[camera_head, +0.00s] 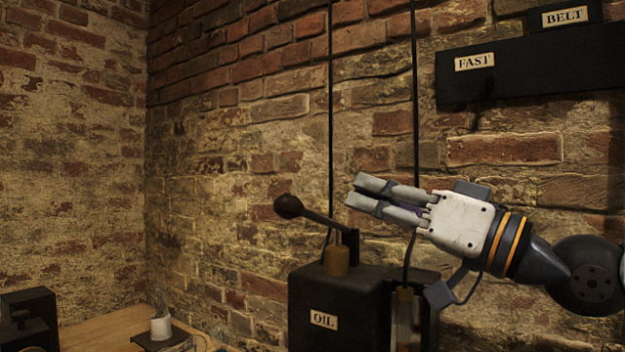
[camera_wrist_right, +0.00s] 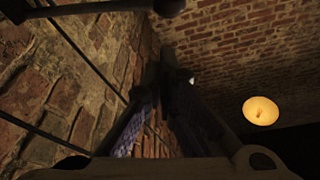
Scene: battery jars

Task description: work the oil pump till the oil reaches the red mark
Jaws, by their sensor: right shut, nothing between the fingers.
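The oil pump (camera_head: 340,299) is a black box labelled OIL at the bottom centre of the head view. Its dark lever (camera_head: 322,220) slopes up to the left from a brass post (camera_head: 336,262) and ends in a round black knob (camera_head: 289,206). A brass-capped upright part (camera_head: 405,303) stands at the box's right side; the oil level and a red mark cannot be made out. My right gripper (camera_head: 357,189) is shut and empty, pointing left, above the box and to the right of the knob, apart from it. Its fingers (camera_wrist_right: 172,78) converge in the wrist view. My left gripper is not in view.
Two thin dark rods (camera_head: 331,110) run up the brick wall behind the pump. Dark panels labelled FAST (camera_head: 474,62) and BELT (camera_head: 565,16) are at the upper right. A wooden table (camera_head: 100,330) at the lower left bears a small white cylinder (camera_head: 161,327). A lamp (camera_wrist_right: 261,110) glows overhead.

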